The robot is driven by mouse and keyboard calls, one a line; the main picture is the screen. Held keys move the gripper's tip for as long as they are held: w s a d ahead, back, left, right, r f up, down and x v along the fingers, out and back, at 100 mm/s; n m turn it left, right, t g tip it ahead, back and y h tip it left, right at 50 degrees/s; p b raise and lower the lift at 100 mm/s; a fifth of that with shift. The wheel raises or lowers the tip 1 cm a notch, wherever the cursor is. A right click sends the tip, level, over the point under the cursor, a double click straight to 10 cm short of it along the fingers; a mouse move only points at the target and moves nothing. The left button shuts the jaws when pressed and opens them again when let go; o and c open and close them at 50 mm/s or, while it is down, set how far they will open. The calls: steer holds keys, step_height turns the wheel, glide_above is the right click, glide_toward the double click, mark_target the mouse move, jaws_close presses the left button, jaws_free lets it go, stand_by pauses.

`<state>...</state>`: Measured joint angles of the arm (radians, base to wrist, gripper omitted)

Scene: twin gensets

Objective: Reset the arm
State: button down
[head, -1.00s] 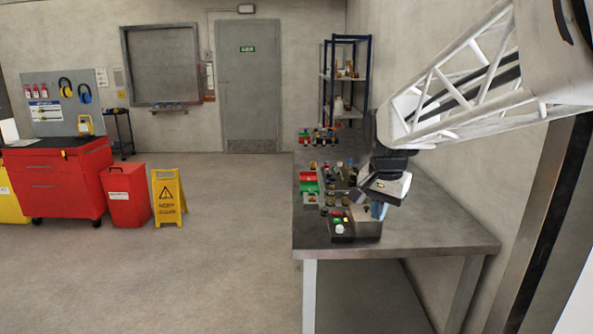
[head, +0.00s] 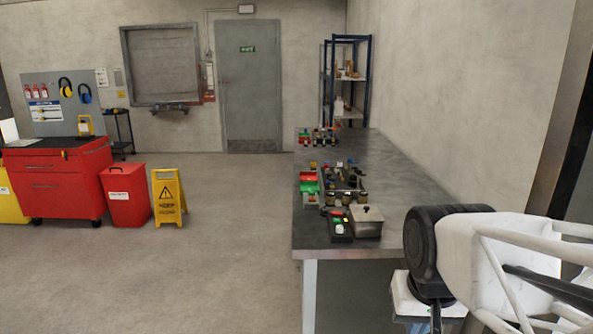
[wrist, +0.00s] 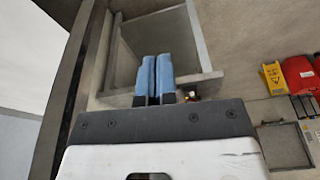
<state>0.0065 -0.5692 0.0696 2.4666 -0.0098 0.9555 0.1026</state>
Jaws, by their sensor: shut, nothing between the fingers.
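My arm is folded back at the lower right of the head view, in front of the bench's near right corner. My gripper (wrist: 154,78) shows in the wrist view as two blue fingers with dark ends, side by side and closed together with nothing between them. In the head view, my wrist hangs low at the bottom edge and the fingertips are mostly cut off. No object is held.
The steel bench (head: 390,160) carries a lidded metal box (head: 367,222), a dark button box (head: 340,226), a green-and-red tray (head: 310,183) and several small parts. A yellow floor sign (head: 167,197), red bin (head: 126,196) and red cabinet (head: 60,185) stand left. The middle floor is clear.

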steer(key=shift+n, duration=0.5)
steer(key=s+f, duration=0.1)
steer(key=s, duration=0.1)
steer(key=s+f, duration=0.1)
steer(key=shift+s, duration=0.35)
